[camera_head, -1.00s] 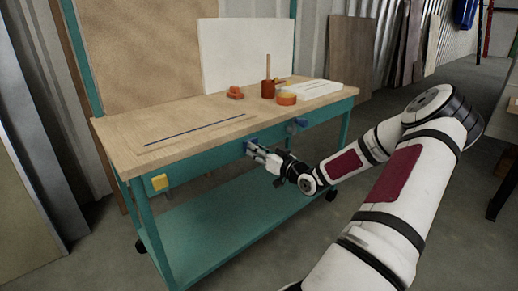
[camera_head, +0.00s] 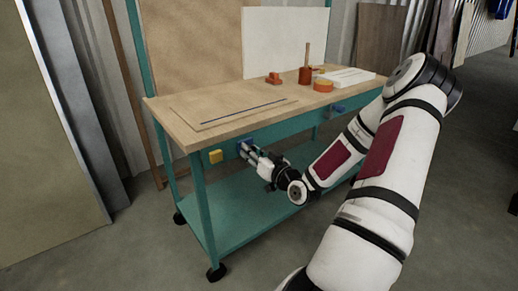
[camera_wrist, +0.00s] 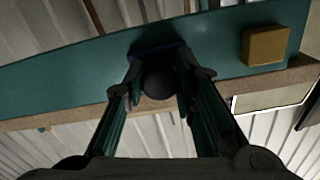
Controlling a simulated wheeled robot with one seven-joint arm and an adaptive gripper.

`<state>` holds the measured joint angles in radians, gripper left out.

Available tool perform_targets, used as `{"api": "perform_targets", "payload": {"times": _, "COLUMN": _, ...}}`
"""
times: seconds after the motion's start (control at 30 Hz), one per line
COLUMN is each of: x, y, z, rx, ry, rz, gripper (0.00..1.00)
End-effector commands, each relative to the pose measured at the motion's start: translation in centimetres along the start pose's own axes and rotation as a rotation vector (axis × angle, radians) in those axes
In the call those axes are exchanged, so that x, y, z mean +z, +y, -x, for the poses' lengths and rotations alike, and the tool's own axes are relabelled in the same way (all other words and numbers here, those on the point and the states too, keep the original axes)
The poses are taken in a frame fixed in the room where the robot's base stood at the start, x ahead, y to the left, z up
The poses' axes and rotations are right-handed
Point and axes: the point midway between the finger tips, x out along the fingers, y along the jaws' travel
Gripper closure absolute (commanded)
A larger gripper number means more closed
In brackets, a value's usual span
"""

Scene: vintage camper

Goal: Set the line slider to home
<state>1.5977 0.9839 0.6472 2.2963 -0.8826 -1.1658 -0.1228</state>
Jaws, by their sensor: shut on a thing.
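The line slider shows as a small blue piece (camera_head: 243,147) on the front teal rail of the workbench, close to the right of a yellow block (camera_head: 216,156). My gripper (camera_head: 250,153) is at the slider, partly covering it. In the wrist view my gripper (camera_wrist: 158,88) has its fingers on both sides of a dark round knob (camera_wrist: 158,80), with a dark blue base behind it against the teal rail. The yellow block (camera_wrist: 265,45) is to the right there, apart from the knob.
The workbench (camera_head: 165,112) carries a flat board with a dark line, an orange block (camera_head: 273,79), an orange-red cup (camera_head: 305,75) and a white slab. Another blue piece (camera_head: 338,108) sits farther right on the rail. A teal lower shelf (camera_head: 225,215) lies under the gripper.

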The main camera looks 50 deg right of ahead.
Motion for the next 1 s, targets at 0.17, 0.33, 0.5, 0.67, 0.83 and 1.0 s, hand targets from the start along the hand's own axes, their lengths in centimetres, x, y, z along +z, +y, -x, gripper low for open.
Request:
{"api": "perform_targets", "payload": {"times": 0.17, "x": 0.2, "y": -0.6, "z": 0.0, "rx": -0.006, "ry": -0.003, "rz": -0.001, "gripper": 1.0}}
{"api": "perform_targets", "payload": {"times": 0.33, "x": 0.2, "y": -0.8, "z": 0.0, "rx": -0.01, "ry": -0.004, "rz": -0.002, "gripper": 1.0}}
{"api": "perform_targets", "payload": {"times": 0.5, "x": 0.2, "y": -0.8, "z": 0.0, "rx": -0.012, "ry": -0.004, "rz": -0.003, "gripper": 0.54}}
{"api": "perform_targets", "payload": {"times": 0.67, "x": 0.2, "y": -0.6, "z": 0.0, "rx": -0.008, "ry": -0.003, "rz": -0.002, "gripper": 0.54}}
{"api": "perform_targets", "payload": {"times": 0.83, "x": 0.2, "y": -0.5, "z": 0.2, "rx": -0.005, "ry": -0.002, "rz": -0.001, "gripper": 0.54}}
{"api": "perform_targets", "payload": {"times": 1.0, "x": 0.2, "y": -0.4, "z": 2.0, "rx": -0.003, "ry": -0.003, "rz": -0.001, "gripper": 0.54}}
